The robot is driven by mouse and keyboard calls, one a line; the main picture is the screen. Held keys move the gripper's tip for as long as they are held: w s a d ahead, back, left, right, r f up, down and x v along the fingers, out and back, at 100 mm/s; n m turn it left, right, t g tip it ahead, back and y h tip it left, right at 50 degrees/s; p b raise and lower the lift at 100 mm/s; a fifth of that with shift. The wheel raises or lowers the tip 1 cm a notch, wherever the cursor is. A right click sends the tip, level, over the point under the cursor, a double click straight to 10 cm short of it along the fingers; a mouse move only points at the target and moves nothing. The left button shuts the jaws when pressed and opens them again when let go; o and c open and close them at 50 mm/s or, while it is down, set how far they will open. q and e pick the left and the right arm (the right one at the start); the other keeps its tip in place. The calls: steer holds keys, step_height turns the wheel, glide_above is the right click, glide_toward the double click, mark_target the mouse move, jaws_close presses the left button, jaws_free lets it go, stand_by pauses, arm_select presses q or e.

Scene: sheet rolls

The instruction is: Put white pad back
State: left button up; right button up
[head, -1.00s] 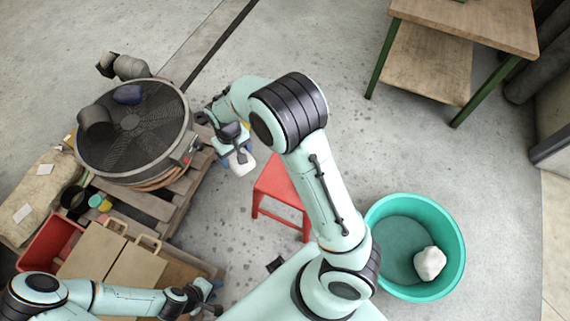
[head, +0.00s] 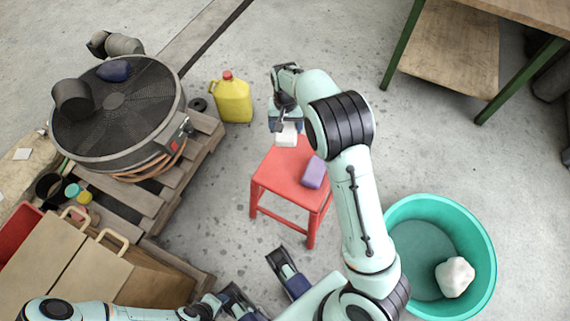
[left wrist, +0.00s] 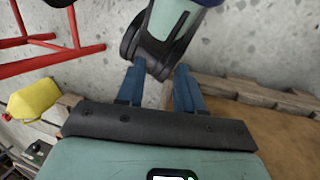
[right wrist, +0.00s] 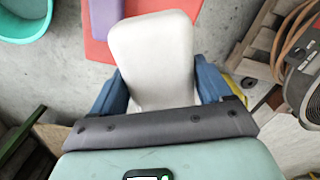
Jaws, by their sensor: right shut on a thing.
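A white pad (right wrist: 152,50) is held between the fingers of my right gripper (right wrist: 158,82). In the head view the pad (head: 287,135) hangs under the right gripper (head: 286,115), over the far edge of a red stool (head: 276,183). Whether the pad touches the stool I cannot tell. A purple pad (head: 314,172) lies on the stool's right side; it also shows in the right wrist view (right wrist: 103,14). My left gripper (left wrist: 158,78) is open, with its blue fingers apart, low in the head view. A dark and pale-green link of mine shows beyond its fingers.
A teal tub (head: 399,290) with a white lump (head: 455,277) stands at the right. A yellow jug (head: 233,101) stands left of the stool. A large fan (head: 112,105) rests on a wooden pallet (head: 190,165) at the left. A table (head: 455,45) stands at the upper right.

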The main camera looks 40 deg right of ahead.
steer(key=b, duration=0.4)
glide_above(286, 161)
step_height(286, 161, down, 15)
steer(key=shift+s+r, duration=0.1)
steer(key=shift+s, duration=0.05)
steer(key=shift+f+b, duration=0.5)
steer(key=shift+f, duration=2.15)
arm_select(q)
steer(key=w+a+f+t+y, duration=0.1)
steer(key=w+a+f+t, duration=0.1)
steer(key=w+f, duration=0.3)
steer(key=w+a, duration=0.1)
steer(key=w, duration=0.1)
steer(key=shift+w+a+f+n, duration=0.3)
steer(key=shift+w+a+f, duration=0.05)
steer(key=shift+a+f, duration=0.05)
